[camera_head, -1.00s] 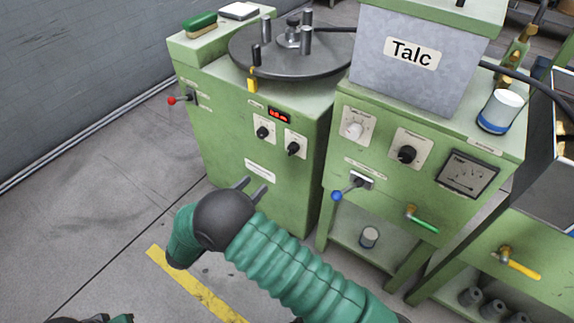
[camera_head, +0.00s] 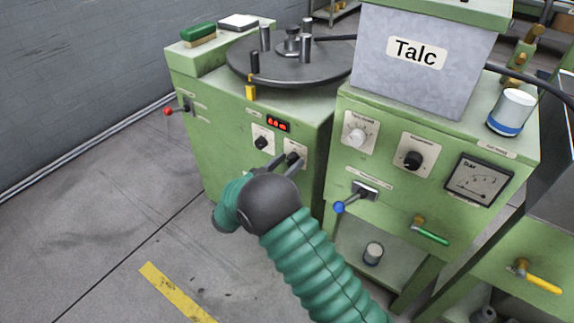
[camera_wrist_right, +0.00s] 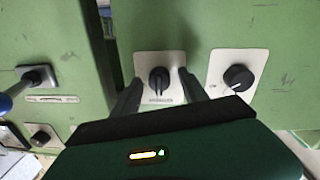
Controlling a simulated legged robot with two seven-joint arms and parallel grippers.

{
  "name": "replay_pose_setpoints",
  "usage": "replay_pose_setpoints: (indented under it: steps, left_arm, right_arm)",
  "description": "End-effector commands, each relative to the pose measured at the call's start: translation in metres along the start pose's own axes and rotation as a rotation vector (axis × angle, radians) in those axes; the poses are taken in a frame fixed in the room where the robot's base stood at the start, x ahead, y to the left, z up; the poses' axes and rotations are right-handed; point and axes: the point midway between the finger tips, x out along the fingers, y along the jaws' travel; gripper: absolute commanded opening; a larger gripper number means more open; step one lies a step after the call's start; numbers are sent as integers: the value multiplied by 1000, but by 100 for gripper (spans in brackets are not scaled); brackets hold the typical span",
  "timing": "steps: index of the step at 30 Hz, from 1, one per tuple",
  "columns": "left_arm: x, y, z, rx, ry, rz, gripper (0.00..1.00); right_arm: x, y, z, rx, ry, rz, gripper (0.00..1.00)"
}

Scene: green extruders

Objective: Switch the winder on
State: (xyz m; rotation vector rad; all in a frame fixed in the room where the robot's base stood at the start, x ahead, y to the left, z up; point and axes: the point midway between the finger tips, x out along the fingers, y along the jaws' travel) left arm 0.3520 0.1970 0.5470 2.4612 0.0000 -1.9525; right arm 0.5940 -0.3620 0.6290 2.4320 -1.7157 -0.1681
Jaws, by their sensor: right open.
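The winder (camera_head: 240,115) is the green cabinet at left with a dark round turntable (camera_head: 290,65) on top. Its front has a lit red display (camera_head: 278,125), a left black knob (camera_head: 262,142) and a right black knob (camera_head: 293,157). My right gripper (camera_head: 285,164) is open in front of the right knob. In the right wrist view this knob (camera_wrist_right: 159,81) sits between the open fingers; contact cannot be told. The left knob (camera_wrist_right: 238,78) shows beside the fingers there. A red-tipped lever (camera_head: 177,110) is on the winder's left side. My left gripper is out of view.
A second green machine with a Talc hopper (camera_head: 415,60) stands close on the right. Its blue-tipped lever (camera_head: 350,200) sticks out near my right arm. A green brush (camera_head: 198,34) lies on the winder. The floor at left is free.

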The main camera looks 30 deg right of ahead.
Motion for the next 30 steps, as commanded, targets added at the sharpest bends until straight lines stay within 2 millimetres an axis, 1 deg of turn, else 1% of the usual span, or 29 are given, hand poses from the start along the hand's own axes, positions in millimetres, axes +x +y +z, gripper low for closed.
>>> replay_pose_setpoints:
  steps: [1,2,13,23,30]
  left_arm:
    - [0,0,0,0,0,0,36]
    - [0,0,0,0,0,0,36]
    - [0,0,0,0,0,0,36]
    - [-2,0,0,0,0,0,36]
    - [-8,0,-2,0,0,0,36]
  right_arm:
    - [0,0,0,0,0,0,51]
    - [0,0,0,0,0,0,49]
    - [-1,0,0,0,0,-1,0]
    - [-1,-1,0,18,-1,-2,0]
    - [-1,-1,-1,118,-8,-3,0]
